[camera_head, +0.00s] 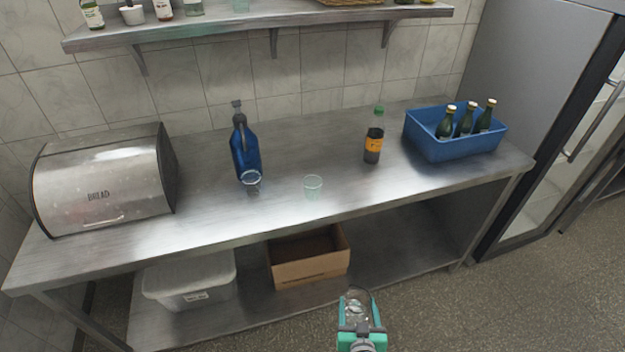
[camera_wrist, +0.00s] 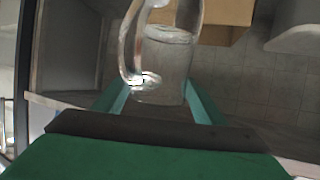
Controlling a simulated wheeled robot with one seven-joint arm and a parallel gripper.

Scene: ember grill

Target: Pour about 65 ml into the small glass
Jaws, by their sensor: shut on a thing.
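My gripper (camera_head: 358,312) is shut on a clear glass jug (camera_head: 355,298), in front of the table at the bottom of the head view. In the wrist view the jug (camera_wrist: 163,75) sits between the green fingers, its handle to the left. A faint line crosses the glass there and may be a liquid surface; I cannot tell the amount. A clear glass (camera_head: 313,187) stands upright near the table's front edge. Another clear glass (camera_head: 252,182) stands left of it, in front of the blue bottle. Which one is the small glass is hard to tell. My gripper is apart from both.
The steel table (camera_head: 335,155) also holds a bread box (camera_head: 105,185), a blue spray bottle (camera_head: 244,148), a dark bottle with a green cap (camera_head: 374,140) and a blue crate (camera_head: 455,143) of bottles. A wall shelf (camera_head: 235,27) hangs above. A cardboard box (camera_head: 310,268) and white bin (camera_head: 190,280) stand below.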

